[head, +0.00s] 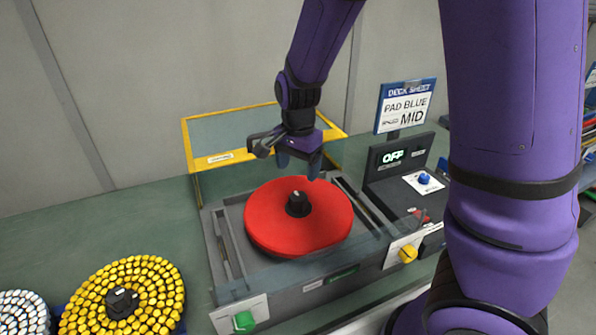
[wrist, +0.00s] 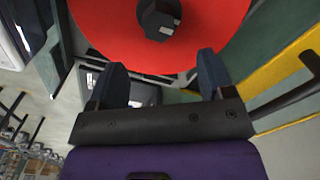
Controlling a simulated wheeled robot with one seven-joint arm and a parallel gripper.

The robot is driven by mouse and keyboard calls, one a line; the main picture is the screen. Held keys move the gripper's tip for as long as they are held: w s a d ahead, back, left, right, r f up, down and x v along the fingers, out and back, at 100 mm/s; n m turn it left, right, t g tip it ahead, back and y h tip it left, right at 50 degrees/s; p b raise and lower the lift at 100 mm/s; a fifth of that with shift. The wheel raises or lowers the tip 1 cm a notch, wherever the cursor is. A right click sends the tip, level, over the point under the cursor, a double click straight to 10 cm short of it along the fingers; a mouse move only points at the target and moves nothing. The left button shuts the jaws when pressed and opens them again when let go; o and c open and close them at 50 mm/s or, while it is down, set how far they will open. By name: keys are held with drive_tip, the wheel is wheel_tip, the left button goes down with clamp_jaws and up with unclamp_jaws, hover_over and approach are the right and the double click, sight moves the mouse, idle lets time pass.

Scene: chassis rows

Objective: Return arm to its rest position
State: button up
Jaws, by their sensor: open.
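My gripper (head: 299,167) hangs from my purple arm above the far part of a red disc (head: 272,218). It is open, with nothing between its fingers. In the wrist view, the two dark fingers of my gripper (wrist: 163,75) stand apart, and the red disc (wrist: 95,25) with its black hub (wrist: 158,20) lies beyond them. The disc sits in a grey machine (head: 375,243) with a black hub (head: 298,204) at its centre. My upper arm covers the right part of the head view.
A yellow-framed lid (head: 191,150) stands raised behind the disc. A control box (head: 398,155) reads OFF, below a sign (head: 405,106) reading PAD BLUE MID. A yellow studded disc (head: 150,285) and a white one (head: 22,312) lie at left. Green bench top (head: 100,225) is clear behind them.

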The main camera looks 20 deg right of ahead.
idle(0.4)
drive_tip(key=s+d+r+n+t, duration=0.2)
drive_tip(key=s+r+n, duration=0.3)
drive_tip(key=s+r, duration=0.5)
drive_tip(key=s+d+r+n+t, duration=0.3)
drive_tip(key=s+d+r+n, duration=0.2)
drive_tip(key=s+r, duration=0.6)
drive_tip(key=shift+s+n, duration=0.15)
drive_tip(key=shift+n, duration=0.55)
